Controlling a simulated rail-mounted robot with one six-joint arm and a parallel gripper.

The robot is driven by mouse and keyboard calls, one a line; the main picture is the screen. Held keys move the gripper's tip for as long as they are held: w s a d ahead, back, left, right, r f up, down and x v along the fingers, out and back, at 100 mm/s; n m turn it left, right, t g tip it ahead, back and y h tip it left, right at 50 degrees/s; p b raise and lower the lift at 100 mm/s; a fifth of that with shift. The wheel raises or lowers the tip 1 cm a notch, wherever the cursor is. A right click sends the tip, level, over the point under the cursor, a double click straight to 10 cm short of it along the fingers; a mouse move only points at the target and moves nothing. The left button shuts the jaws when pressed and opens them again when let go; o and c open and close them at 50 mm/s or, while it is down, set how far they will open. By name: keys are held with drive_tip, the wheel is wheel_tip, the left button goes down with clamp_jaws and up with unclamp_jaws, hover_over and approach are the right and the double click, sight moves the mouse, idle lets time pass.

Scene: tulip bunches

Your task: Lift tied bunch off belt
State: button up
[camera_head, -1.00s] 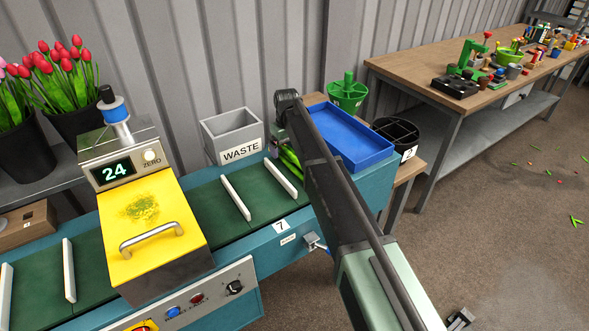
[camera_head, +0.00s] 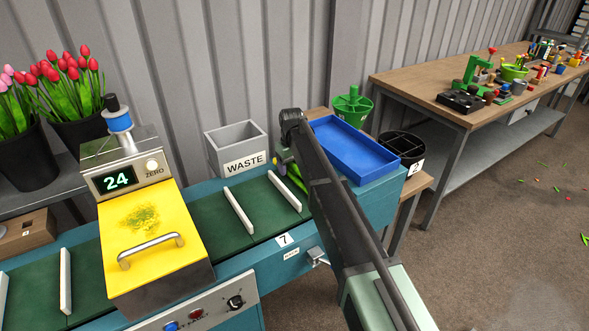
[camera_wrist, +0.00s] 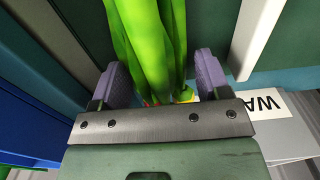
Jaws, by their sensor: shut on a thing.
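In the wrist view my gripper (camera_wrist: 152,88) is shut on the tied bunch (camera_wrist: 146,40), with one purple finger on each side of its green stems. A little red and yellow shows at the bunch's near end, mostly hidden behind the gripper's plate. In the head view only a bit of the green bunch (camera_head: 297,177) shows beside my arm, over the far end of the green belt (camera_head: 213,213). My arm hides the rest of it. I cannot tell whether the stems touch the belt.
A grey WASTE bin (camera_head: 238,147) stands behind the belt. A blue tray (camera_head: 354,150) sits at the belt's right end, with a green bucket (camera_head: 350,106) and a black divided bucket (camera_head: 402,148) close by. White dividers (camera_head: 239,211) stand across the belt. A yellow-lidded machine (camera_head: 150,235) reads 24.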

wheel_tip(320, 180, up, 20)
drive_tip(key=p, duration=1.9)
drive_tip(key=shift+p, duration=0.35)
drive_tip(key=shift+f, duration=0.1)
